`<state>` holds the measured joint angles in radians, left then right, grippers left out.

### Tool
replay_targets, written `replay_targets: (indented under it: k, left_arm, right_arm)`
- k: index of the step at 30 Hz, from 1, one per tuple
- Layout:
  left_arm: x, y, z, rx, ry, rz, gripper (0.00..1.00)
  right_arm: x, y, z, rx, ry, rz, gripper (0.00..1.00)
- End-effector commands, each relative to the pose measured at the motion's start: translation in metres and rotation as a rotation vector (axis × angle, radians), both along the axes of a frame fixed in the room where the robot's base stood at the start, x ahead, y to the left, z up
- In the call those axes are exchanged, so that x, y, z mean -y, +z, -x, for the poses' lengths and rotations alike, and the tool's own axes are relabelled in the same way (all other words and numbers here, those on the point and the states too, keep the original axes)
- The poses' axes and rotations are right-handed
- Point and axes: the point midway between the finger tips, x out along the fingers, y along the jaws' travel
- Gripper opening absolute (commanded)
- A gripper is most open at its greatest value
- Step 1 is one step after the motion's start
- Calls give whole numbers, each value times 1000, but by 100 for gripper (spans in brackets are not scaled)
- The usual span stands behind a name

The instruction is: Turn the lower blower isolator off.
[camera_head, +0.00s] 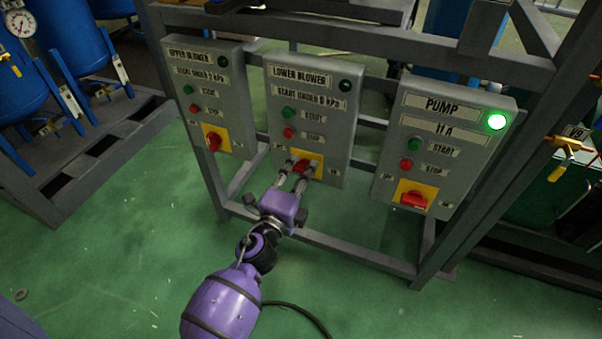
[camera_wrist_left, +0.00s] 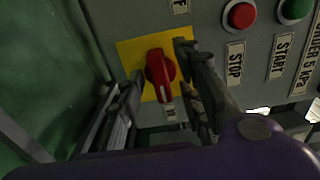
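The lower blower panel (camera_head: 312,112) is the middle grey box, with a yellow plate (camera_head: 317,158) low on its face. Its red isolator knob (camera_wrist_left: 160,68) shows on the yellow plate (camera_wrist_left: 127,52) in the left wrist view, its handle lined up between the label at the top and the ON label (camera_wrist_left: 171,113) below. My left gripper (camera_head: 299,167) is at the knob, one finger on each side. Its fingers (camera_wrist_left: 161,62) are apart in the wrist view, with a visible gap on the left; I cannot tell whether the right finger touches. My right gripper is not in view.
The upper blower panel (camera_head: 206,84) stands to the left with its own red knob. The pump panel (camera_head: 446,140), with a lit green lamp (camera_head: 496,121), stands to the right. Start and stop buttons (camera_wrist_left: 240,15) sit near the fingers. Green floor (camera_head: 120,270) is open in front.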

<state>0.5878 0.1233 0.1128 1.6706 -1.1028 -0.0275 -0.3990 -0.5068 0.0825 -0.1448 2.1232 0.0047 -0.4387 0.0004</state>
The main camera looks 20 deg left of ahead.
Motion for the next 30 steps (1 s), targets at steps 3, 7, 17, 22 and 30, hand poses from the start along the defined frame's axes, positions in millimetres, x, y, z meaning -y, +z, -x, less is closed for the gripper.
replay_targets:
  k: [3, 7, 17, 22, 30]
  left_arm:
    - [0, 0, 0, 0, 0, 0, 33]
    - [0, 0, 0, 0, 0, 0, 24]
    - [0, 0, 0, 0, 0, 1, 0]
    - [0, 0, 0, 0, 0, 18, 0]
    - [0, 1, 0, -4, 0, 142, 0]
  right_arm:
    - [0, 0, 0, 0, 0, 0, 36]
    - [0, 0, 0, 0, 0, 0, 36]
    - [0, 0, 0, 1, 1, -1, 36]
    - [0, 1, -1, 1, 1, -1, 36]
    - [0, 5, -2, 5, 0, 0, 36]
